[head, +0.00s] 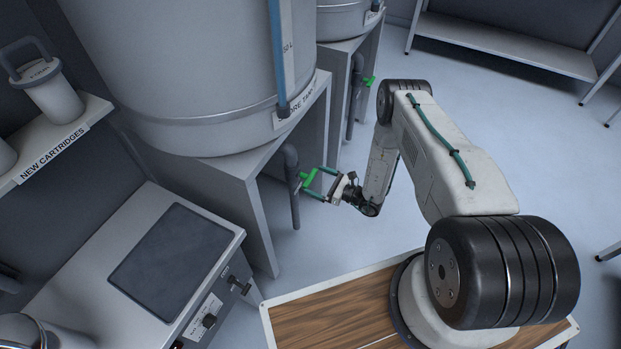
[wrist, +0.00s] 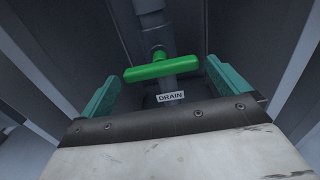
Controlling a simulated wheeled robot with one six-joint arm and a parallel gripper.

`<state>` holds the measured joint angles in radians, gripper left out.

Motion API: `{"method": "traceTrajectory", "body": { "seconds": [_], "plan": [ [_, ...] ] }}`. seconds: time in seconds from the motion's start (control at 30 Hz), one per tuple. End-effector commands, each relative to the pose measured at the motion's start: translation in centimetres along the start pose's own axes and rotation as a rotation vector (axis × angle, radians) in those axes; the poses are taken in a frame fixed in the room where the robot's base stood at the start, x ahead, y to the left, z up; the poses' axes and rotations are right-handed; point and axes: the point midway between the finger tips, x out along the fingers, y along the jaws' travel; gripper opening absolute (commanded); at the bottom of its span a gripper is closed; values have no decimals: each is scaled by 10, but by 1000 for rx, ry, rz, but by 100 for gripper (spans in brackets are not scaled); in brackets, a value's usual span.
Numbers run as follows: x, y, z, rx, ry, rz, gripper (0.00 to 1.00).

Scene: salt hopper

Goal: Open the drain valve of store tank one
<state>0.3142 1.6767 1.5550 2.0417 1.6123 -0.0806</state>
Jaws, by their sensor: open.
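The large grey store tank (head: 210,75) stands on a grey stand, with a label partly hidden by its blue level tube. Under it a dark drain pipe (head: 293,185) comes down, with a green valve handle (head: 308,179) on it. In the wrist view the green handle (wrist: 160,69) lies crosswise over the pipe, above a DRAIN label (wrist: 170,96). My gripper (head: 318,184) is open at the handle, with teal fingers. In the wrist view the gripper (wrist: 165,88) has one finger on each side of the handle, with a gap at each end.
A second tank (head: 345,18) with its own green valve handle (head: 369,81) stands behind. A bench unit (head: 170,262) with a dark top panel and knobs is at the lower left. A shelf labelled NEW CARTRIDGES (head: 55,150) is at the left.

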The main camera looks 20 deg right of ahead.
Motion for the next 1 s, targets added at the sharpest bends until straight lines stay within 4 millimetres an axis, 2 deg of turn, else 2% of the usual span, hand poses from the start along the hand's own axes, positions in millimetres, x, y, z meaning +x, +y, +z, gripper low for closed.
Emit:
{"method": "traceTrajectory", "body": {
  "seconds": [0.1, 0.23, 0.57, 0.6, 0.7, 1.0],
  "plan": [
    [19, 1, 0, -2, 0, 4, 100],
    [32, 1, 0, -1, 1, 3, 100],
    [37, 1, 0, 0, 1, 1, 100],
    [37, 1, 0, 0, 1, 1, 94],
    [37, 0, 0, 0, 1, 1, 68],
    [36, 0, 0, -18, 1, 1, 68]
  ]
}}
